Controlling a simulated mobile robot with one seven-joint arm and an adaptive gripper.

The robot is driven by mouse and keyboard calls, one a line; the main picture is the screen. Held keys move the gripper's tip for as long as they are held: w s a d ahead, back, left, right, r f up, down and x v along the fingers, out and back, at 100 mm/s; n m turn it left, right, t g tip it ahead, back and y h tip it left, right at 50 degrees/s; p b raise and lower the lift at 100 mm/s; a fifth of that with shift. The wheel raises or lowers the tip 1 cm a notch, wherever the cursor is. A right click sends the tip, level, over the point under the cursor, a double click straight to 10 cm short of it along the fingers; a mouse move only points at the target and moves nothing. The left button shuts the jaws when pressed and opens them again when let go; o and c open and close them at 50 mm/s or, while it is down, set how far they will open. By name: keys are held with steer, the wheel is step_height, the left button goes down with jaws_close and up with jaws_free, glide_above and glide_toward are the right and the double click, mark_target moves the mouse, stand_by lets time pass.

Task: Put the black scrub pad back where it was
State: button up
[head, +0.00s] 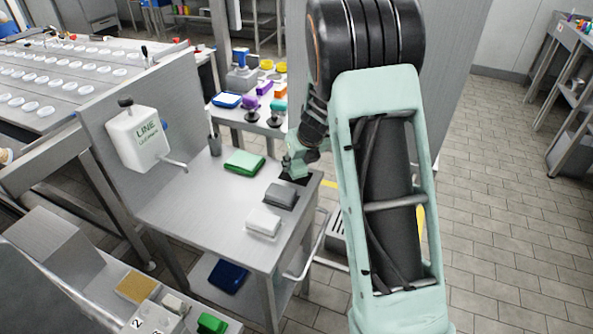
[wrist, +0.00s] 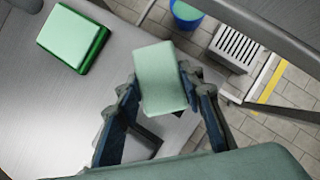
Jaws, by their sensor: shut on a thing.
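My gripper (wrist: 160,88) is shut on a pale green block-shaped pad (wrist: 160,68), with a finger on each side of it. In the head view my gripper (head: 294,161) is over the far right corner of the steel table, mostly end-on and small. A black patch (head: 296,179) lies on the table just below it, close to the edge. I cannot tell whether it is the black scrub pad or a flat marking. A dark grey pad (head: 280,194) lies just in front of the black patch. No clearly black pad is in my gripper.
A green pad (head: 244,161) and a white pad (head: 263,222) lie on the steel table (head: 195,205). A white dispenser (head: 138,138) stands at its left. A blue bucket (wrist: 187,12) and a floor grate (wrist: 234,48) are beyond the table edge. The table's middle is bare.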

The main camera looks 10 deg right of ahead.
step_height(320, 180, down, 2)
steer(key=shift+f, duration=0.2)
steer(key=shift+r, duration=0.1)
steer(key=o, duration=1)
steer(key=shift+s+r, duration=0.15)
steer(key=shift+r, duration=0.15)
steer(key=p+v, duration=0.3)
steer(key=v, duration=0.8)
steer(key=shift+s+r, duration=0.1)
steer(key=shift+s, duration=0.1)
